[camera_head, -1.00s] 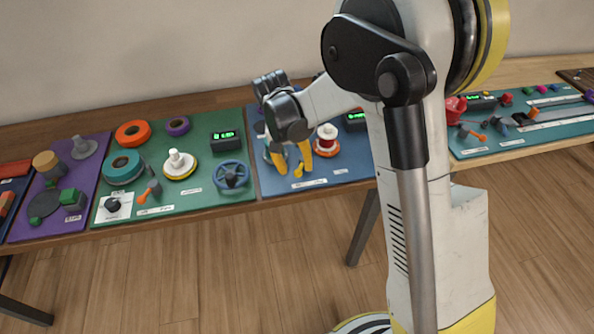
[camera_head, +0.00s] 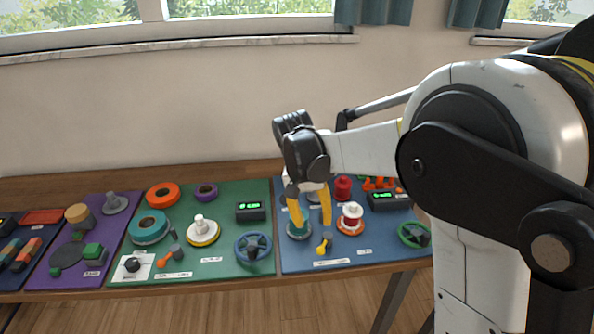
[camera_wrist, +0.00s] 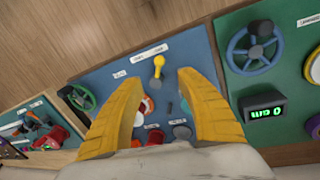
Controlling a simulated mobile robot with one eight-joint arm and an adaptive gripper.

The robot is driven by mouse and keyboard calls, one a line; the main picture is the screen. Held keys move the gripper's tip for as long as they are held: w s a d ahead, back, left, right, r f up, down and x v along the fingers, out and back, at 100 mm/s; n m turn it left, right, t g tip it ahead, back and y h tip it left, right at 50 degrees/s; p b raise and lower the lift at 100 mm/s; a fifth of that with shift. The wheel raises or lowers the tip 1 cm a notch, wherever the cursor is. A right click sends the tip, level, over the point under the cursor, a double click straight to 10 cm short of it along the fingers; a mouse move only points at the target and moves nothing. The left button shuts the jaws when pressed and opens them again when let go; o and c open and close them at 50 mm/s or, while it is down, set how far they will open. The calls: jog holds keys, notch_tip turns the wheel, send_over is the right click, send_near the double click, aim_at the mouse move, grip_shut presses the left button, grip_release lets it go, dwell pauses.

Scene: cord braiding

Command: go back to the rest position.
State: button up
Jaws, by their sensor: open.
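My gripper (camera_head: 311,205) has two yellow fingers and points down over the blue mat (camera_head: 300,263) on the table. The fingers stand apart with nothing between them that I can see held. In the wrist view the open fingers (camera_wrist: 158,90) frame part of the blue mat, with a yellow-handled lever (camera_wrist: 158,66) beyond the tips. In the head view a teal disc (camera_head: 299,231) sits behind and below the left finger, partly hidden. A red and white spool (camera_head: 351,218) stands to the right of the fingers.
The green mat (camera_head: 225,262) to the left holds a blue handwheel (camera_head: 253,246), a display box (camera_head: 251,211) and rings. A purple mat (camera_head: 95,212) lies farther left. A green handwheel (camera_head: 413,234) sits at the blue mat's right end. The wall and window are behind the table.

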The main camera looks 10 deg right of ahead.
jog(key=s+d+r+n+t+y, duration=0.1)
jog(key=s+d+r+t, duration=0.3)
jog(key=s+r, duration=0.45)
jog(key=s+d+n+t+y, duration=0.1)
jog(key=s+d+t, duration=0.2)
jog(key=s, duration=0.8)
jog(key=shift+s+d+f+t, duration=0.2)
jog(key=shift+d+f+t, duration=0.15)
jog(key=shift+d, duration=0.1)
